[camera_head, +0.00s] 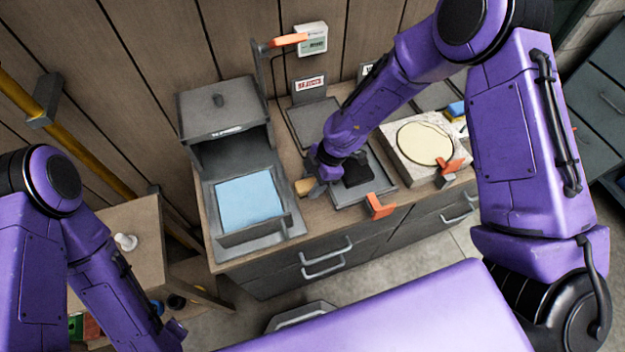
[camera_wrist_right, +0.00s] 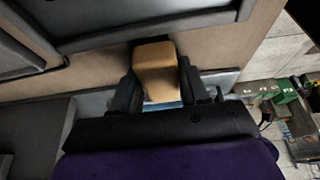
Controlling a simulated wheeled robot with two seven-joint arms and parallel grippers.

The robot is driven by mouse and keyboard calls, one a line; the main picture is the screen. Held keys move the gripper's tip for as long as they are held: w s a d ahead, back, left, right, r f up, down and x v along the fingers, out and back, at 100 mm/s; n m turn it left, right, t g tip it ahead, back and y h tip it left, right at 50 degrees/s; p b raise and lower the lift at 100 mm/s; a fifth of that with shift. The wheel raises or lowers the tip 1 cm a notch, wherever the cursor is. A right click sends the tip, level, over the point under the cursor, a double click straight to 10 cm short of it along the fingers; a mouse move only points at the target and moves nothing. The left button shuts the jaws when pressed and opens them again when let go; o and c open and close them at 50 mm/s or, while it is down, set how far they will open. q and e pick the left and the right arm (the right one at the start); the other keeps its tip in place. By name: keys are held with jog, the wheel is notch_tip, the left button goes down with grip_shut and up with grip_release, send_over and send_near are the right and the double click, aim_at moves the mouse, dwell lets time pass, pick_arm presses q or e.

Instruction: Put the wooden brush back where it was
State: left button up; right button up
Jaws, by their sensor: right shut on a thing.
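The wooden brush (camera_wrist_right: 156,68) shows in the right wrist view as a tan wooden block between the two fingers of my right gripper (camera_wrist_right: 160,90). The gripper is shut on it. In the head view, the brush's tan end (camera_head: 305,186) shows beside my right gripper (camera_head: 322,178), low over the counter between the grey bin and a grey tray. I cannot tell whether the brush touches the counter. My left arm (camera_head: 95,255) comes in at the lower left, and its fingers cannot be made out.
A grey bin (camera_head: 285,222) with a blue cloth (camera_head: 249,200) stands left on the wooden counter (camera_head: 318,207). Right of the brush lie a grey tray (camera_head: 349,199) with a dark item and an orange clip (camera_head: 380,206). A stone slab (camera_head: 397,161) holds a round cream disc (camera_head: 424,143).

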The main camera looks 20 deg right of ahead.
jog(key=shift+s+f, duration=0.1)
jog(key=o, duration=1)
jog(key=b+v, duration=0.1)
jog(key=v, duration=1.1)
